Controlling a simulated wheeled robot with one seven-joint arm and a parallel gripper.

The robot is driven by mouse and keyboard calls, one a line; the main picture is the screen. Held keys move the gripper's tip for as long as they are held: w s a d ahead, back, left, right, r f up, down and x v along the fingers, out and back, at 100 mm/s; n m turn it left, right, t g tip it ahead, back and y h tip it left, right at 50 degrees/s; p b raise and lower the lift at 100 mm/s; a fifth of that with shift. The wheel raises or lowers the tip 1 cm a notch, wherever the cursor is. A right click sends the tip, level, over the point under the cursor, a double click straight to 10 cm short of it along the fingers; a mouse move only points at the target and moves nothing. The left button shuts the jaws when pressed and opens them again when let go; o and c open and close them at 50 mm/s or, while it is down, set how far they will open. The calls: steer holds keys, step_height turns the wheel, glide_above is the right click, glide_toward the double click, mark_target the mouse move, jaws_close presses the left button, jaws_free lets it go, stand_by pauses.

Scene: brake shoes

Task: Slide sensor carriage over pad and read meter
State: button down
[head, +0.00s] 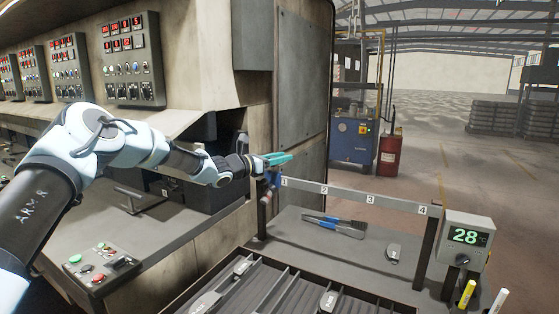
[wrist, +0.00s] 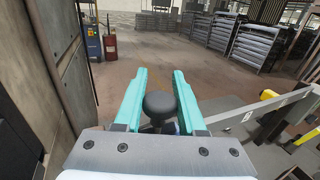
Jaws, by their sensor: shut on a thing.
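The blue sensor carriage (head: 272,180) hangs at the left end of the grey rail (head: 327,192), beside mark 1. The rail carries marks 1, 2, 3 and 4 from left to right. My gripper (head: 283,158) has teal fingers. In the wrist view its fingers (wrist: 159,92) are shut around a round black knob (wrist: 160,104), which appears to be the carriage's. Most of the carriage is hidden below it there. The meter (head: 467,240) at the rail's right end shows 28 in green.
A slotted tray (head: 268,262) in front holds several dark pads. Blue-handled tongs (head: 336,225) lie on the bench below the rail. Yellow and white markers (head: 466,294) stand at the right. A button panel (head: 100,267) sits at the lower left. Machine walls flank my arm.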

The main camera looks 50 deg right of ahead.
steer(key=s+d+b, duration=0.3)
steer(key=s+b, duration=0.9)
steer(key=b, duration=0.1)
steer(key=shift+s+d+r+b, duration=0.15)
steer(key=shift+s+d+b, duration=0.05)
steer(key=shift+s+b, duration=0.15)
steer(key=c, duration=0.5)
jaws_free()
steer(key=a+b, duration=0.1)
steer(key=a, duration=0.2)
steer(key=w+a+b, duration=0.1)
steer(key=a, duration=0.3)
steer(key=a+b, duration=0.1)
steer(key=a, duration=0.2)
steer(key=shift+w+a+b, duration=0.2)
steer(key=shift+a+b, duration=0.1)
steer(key=shift+a, duration=0.1)
